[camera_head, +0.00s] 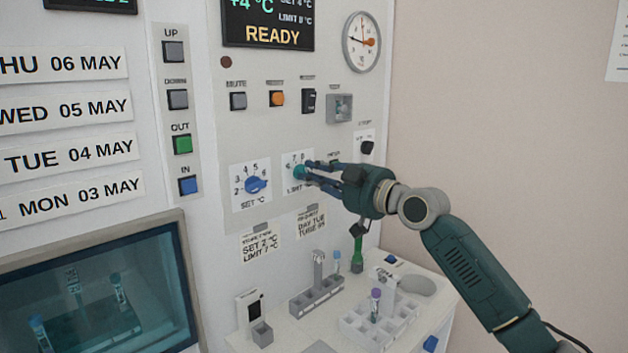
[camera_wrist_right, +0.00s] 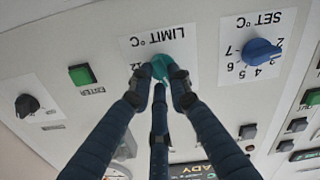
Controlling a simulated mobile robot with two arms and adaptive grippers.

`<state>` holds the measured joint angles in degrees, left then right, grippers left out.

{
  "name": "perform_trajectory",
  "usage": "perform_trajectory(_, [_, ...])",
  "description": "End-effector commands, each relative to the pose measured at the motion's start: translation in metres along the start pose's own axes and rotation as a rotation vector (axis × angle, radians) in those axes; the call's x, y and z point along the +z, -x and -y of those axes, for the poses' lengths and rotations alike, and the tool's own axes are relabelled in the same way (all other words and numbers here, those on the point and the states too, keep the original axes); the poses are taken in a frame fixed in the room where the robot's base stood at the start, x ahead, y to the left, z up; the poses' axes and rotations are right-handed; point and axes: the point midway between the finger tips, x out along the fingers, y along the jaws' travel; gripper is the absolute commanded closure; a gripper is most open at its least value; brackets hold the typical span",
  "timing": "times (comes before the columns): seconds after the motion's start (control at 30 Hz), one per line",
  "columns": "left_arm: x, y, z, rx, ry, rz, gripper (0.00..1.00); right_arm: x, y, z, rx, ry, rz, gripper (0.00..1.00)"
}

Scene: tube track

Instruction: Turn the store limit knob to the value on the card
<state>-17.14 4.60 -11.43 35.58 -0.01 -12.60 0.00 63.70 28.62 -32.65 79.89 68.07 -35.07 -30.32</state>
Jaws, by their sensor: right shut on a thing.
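The teal limit knob (camera_head: 298,172) sits on a white dial plate marked LIMIT °C on the panel. My right gripper (camera_head: 309,172) is shut on it, fingers around its sides. In the right wrist view the knob (camera_wrist_right: 161,66) is between the fingertips (camera_wrist_right: 163,76); they hide much of its scale, so its setting cannot be read. The store card (camera_head: 261,246) below reads SET 2 °C, LIMIT 7 °C. The display (camera_head: 268,22) shows +4 °C and READY; its small limit figure is unclear. My left gripper is not in view.
The blue SET knob (camera_head: 256,185) is just left of the limit knob, also in the right wrist view (camera_wrist_right: 260,52). A green ENTER button (camera_wrist_right: 82,75) and black knob (camera_wrist_right: 27,105) are on the other side. Tube racks (camera_head: 317,298) stand on the ledge below.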

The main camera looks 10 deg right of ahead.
Motion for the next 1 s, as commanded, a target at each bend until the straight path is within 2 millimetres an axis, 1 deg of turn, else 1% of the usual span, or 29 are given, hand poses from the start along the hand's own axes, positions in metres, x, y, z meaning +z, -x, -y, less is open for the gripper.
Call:
perform_trajectory(0.17, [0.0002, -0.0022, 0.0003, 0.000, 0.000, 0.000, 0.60, 0.0013, 0.0000, 0.0000, 0.000, 0.030, 0.003, 1.00])
perform_trajectory(0.57, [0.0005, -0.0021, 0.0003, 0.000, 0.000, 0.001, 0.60, 0.0012, 0.0000, 0.0001, 0.000, 0.034, 0.003, 1.00])
perform_trajectory(0.6, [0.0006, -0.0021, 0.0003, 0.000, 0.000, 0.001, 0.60, 0.0011, 0.0000, 0.0001, 0.000, 0.034, 0.003, 0.75])
perform_trajectory(0.67, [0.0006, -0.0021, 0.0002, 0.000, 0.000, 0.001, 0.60, 0.0010, 0.0000, 0.0001, 0.000, 0.034, 0.003, 0.64])
perform_trajectory(0.87, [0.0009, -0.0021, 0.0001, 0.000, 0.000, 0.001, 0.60, 0.0006, 0.0000, 0.0001, 0.000, 0.034, 0.002, 0.64])
perform_trajectory(1.0, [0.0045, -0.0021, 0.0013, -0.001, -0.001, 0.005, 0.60, 0.0005, 0.0024, -0.0001, 0.000, 0.034, 0.001, 0.64])
